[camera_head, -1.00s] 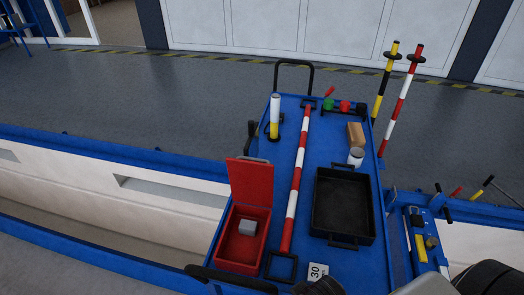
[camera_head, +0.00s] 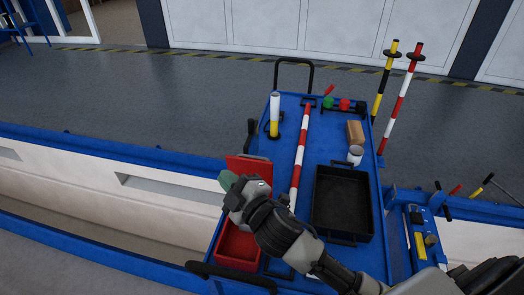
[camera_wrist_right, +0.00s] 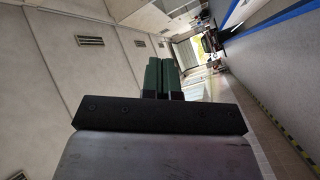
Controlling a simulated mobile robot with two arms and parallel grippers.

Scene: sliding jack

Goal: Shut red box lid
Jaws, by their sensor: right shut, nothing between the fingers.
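The red box (camera_head: 238,250) stands at the near left of the blue cart top. Its red lid (camera_head: 240,163) stands up at the far side of the box, partly hidden behind my right gripper. My right gripper (camera_head: 226,180) is shut and empty, with green fingertips at the left edge of the lid. I cannot tell whether it touches the lid. The shut green fingers also show in the right wrist view (camera_wrist_right: 160,78). My right arm hides part of the box and its inside. My left gripper is not in view.
On the blue cart top (camera_head: 335,272) are a red-white bar (camera_head: 301,150), a black tray (camera_head: 342,203), a white can (camera_head: 355,155), a brown block (camera_head: 355,133) and a white-yellow cylinder (camera_head: 274,115). Striped poles (camera_head: 400,100) stand at the right. A pit lies left of the cart.

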